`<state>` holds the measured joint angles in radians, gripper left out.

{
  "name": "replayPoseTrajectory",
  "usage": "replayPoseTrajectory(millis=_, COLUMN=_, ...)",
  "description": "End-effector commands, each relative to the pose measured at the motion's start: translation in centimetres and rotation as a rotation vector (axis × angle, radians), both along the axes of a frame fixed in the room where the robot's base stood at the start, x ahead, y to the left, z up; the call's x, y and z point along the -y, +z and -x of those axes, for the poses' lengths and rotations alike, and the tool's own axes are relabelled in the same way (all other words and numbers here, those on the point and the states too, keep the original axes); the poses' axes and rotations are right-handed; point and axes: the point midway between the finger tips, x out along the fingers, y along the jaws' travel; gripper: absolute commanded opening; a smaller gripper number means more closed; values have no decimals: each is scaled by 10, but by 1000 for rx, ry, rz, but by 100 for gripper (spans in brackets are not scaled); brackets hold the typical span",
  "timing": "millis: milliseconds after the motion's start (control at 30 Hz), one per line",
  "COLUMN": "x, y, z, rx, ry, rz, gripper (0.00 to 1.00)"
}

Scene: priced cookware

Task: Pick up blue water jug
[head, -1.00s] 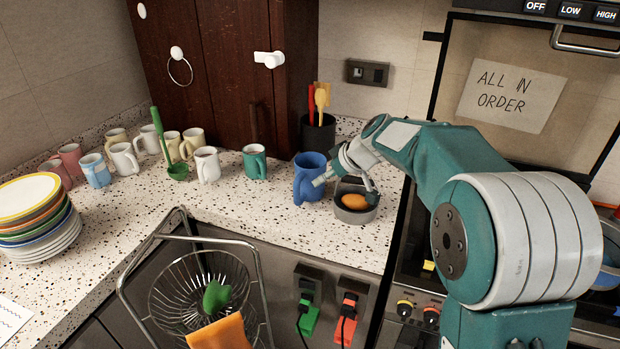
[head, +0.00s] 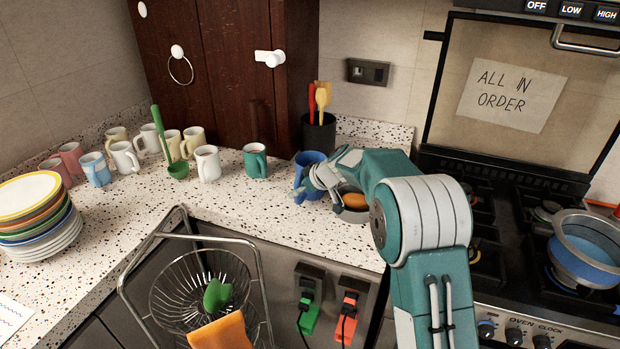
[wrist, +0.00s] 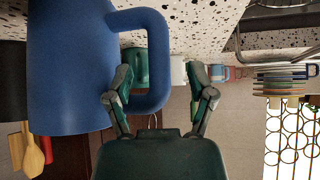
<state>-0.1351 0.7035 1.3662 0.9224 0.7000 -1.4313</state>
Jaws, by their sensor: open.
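The blue water jug (head: 312,158) stands upright on the speckled counter, partly covered by my gripper (head: 318,190) in the head view. In the wrist view, which is upside down, the jug (wrist: 65,75) fills the left side, with its loop handle (wrist: 158,60) facing the middle. My gripper (wrist: 160,78) is open. The outer bar of the handle lies between the two fingers in that picture. The left finger overlaps the handle's opening; I cannot tell whether it is inside the loop. No grip on the jug shows.
A grey bowl with a brown item (head: 352,200) sits just right of the jug. A green mug (head: 255,160) and several other mugs stand to the left. A dark utensil holder (head: 318,133) is behind. A wire basket (head: 205,285) is in front, and the stove (head: 490,220) is right.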

Motion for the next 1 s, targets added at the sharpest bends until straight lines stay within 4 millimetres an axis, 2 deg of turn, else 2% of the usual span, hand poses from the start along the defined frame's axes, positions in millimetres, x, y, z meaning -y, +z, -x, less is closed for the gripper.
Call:
replayPoseTrajectory(millis=133, x=-10, y=-11, z=-8, rx=2, ry=0, rz=0, gripper=71)
replayPoseTrajectory(millis=367, x=-11, y=-12, z=-9, rx=2, ry=-1, rz=-1, gripper=71)
replayPoseTrajectory(millis=400, x=-11, y=-12, z=-9, rx=2, ry=-1, rz=-1, gripper=66)
replayPoseTrajectory(millis=467, x=-11, y=-12, z=-9, rx=2, ry=-1, rz=-1, gripper=40)
replayPoseTrajectory(millis=500, x=-11, y=-12, z=-9, rx=2, ry=-1, rz=-1, gripper=22)
replayPoseTrajectory(millis=533, x=-11, y=-12, z=-9, rx=2, ry=-1, rz=-1, gripper=8)
replayPoseTrajectory(millis=567, x=-11, y=-12, z=-9, rx=2, ry=-1, rz=-1, gripper=0)
replayPoseTrajectory(millis=1000, x=-11, y=-9, z=-9, rx=5, ry=-1, rz=0, gripper=0)
